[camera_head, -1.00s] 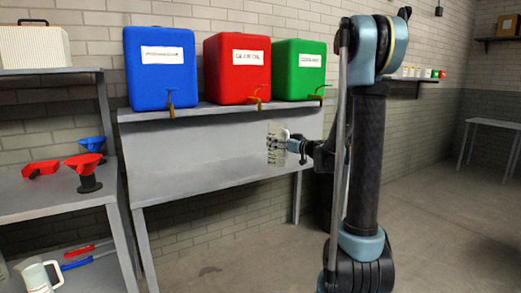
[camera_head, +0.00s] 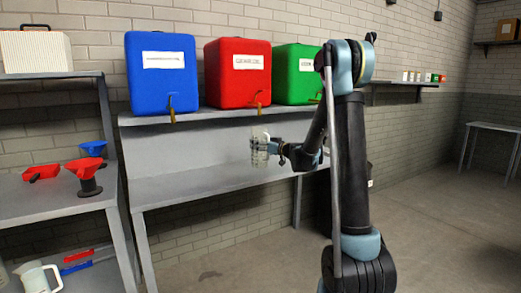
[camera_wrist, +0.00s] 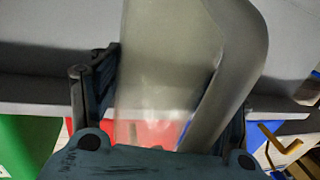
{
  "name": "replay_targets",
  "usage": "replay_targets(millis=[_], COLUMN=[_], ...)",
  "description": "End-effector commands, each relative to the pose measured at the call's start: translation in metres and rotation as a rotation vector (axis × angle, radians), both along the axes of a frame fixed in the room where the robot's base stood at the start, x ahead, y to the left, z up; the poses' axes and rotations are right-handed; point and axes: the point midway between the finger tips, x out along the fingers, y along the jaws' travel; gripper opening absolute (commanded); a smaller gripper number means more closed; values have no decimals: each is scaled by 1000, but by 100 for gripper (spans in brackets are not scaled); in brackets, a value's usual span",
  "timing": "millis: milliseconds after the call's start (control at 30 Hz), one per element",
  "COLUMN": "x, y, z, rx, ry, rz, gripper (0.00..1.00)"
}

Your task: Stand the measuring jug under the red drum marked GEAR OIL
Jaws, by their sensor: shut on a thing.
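The red drum (camera_head: 238,75) stands on the upper shelf of the bench, between the blue and green drums; its label is too small to read surely. A brass-coloured tap (camera_head: 259,99) hangs from its lower front. My gripper (camera_head: 266,151) is shut on the clear measuring jug (camera_head: 258,152), held in the air in front of the bench and below the red drum's tap. In the wrist view the jug (camera_wrist: 165,65) fills the middle between the gripper's fingers (camera_wrist: 165,95). Whether the jug's base touches the lower shelf cannot be told; it looks apart.
The bench's lower shelf (camera_head: 185,188) is bare. A blue drum (camera_head: 162,80) and a green drum (camera_head: 296,80) flank the red one. At left, a side bench (camera_head: 50,205) holds red and blue funnels, with a white jug (camera_head: 38,277) lower down.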

Motion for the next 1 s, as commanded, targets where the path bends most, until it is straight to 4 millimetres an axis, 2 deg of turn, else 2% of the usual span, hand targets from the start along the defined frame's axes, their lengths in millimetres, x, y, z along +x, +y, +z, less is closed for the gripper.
replay_targets(millis=[133,467,500,600,1000], x=[0,0,0,-1,-1], y=[0,0,0,0,1], z=[-17,-19,-20,-20,-19], rx=[0,0,0,0,0], ry=[0,0,0,0,0], rz=[0,0,0,0,1], gripper=[39,39,72,89,89])
